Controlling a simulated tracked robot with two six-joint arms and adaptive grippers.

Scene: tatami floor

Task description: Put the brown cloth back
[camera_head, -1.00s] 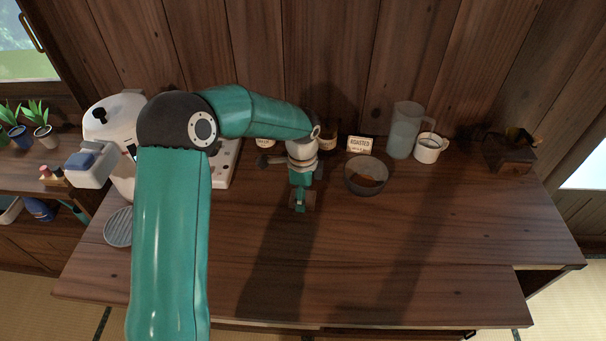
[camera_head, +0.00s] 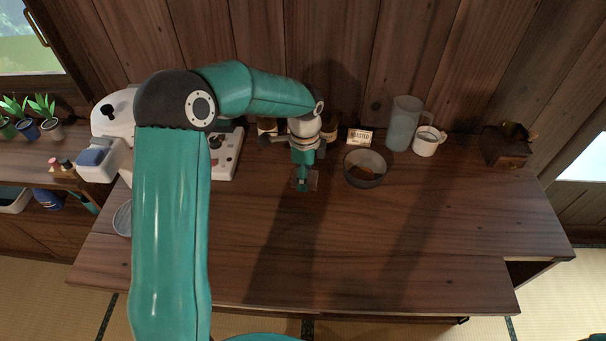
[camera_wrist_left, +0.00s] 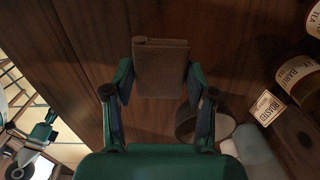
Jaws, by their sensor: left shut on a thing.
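The brown cloth (camera_head: 313,181), a small flat folded piece, is between the fingers of my left gripper (camera_head: 303,180) over the wooden worktop. In the left wrist view the cloth (camera_wrist_left: 161,68) spans the gap between the two fingertips of my left gripper (camera_wrist_left: 158,82), which is shut on it. Whether the cloth touches the wood cannot be told. My right gripper is not in view.
Right of the cloth stands a dark bowl (camera_head: 366,168). Behind are a "ROASTED" sign (camera_head: 360,137), a pitcher (camera_head: 403,124), a white mug (camera_head: 427,141) and a wooden box (camera_head: 506,146). A white machine (camera_head: 112,113) is left. The front worktop (camera_head: 400,255) is clear.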

